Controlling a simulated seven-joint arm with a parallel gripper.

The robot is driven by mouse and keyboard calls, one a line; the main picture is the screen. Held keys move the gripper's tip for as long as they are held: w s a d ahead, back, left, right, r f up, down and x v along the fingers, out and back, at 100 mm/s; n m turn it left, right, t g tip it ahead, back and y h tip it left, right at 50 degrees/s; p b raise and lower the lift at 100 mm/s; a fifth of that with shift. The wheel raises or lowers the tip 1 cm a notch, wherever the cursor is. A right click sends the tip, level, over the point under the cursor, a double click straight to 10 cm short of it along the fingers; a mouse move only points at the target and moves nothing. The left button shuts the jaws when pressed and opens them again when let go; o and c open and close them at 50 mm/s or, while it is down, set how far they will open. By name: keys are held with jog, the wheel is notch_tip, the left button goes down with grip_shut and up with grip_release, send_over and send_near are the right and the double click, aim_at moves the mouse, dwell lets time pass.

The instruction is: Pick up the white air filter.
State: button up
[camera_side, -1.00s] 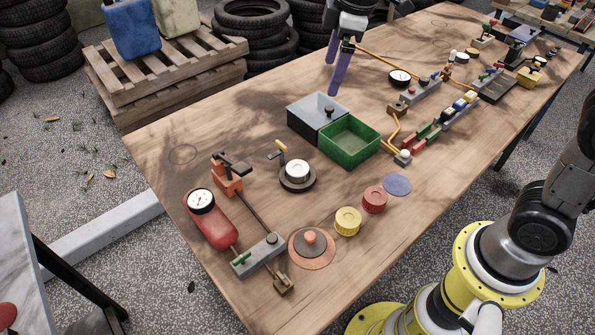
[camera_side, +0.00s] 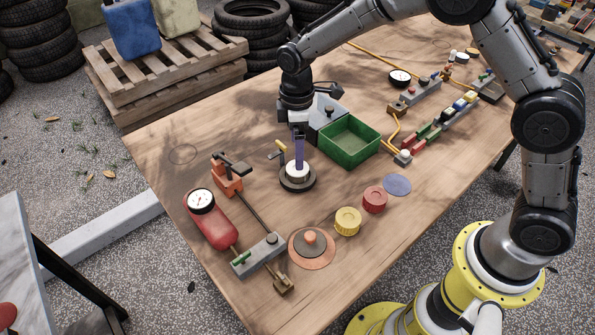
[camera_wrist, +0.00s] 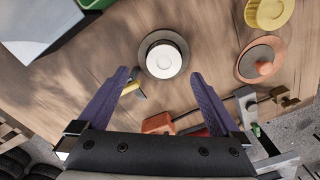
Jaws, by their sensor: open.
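The white air filter (camera_side: 297,170) is a short round cylinder on a dark round base (camera_side: 298,184) on the wooden table. In the wrist view the filter (camera_wrist: 163,59) lies just beyond the fingertips, near the middle between them.
A yellow-handled lever (camera_side: 279,148) stands close left of the filter. A green bin (camera_side: 349,153) and a grey box (camera_side: 326,132) are close behind and right. A red cylinder with a gauge (camera_side: 212,221), a yellow cap (camera_side: 347,221) and a red cap (camera_side: 374,199) lie nearer. Bare table lies at far left.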

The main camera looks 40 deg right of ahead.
aim_at(298, 172)
jog(key=f, duration=0.4)
jog(key=shift+s+a+f, duration=0.15)
jog(key=shift+s+f, duration=0.1)
jog(key=shift+s, duration=0.05)
jog(key=shift+f, duration=0.6)
jog(key=c, duration=1.3)
jog(key=shift+c, duration=0.4)
jog(key=shift+r, duration=0.15)
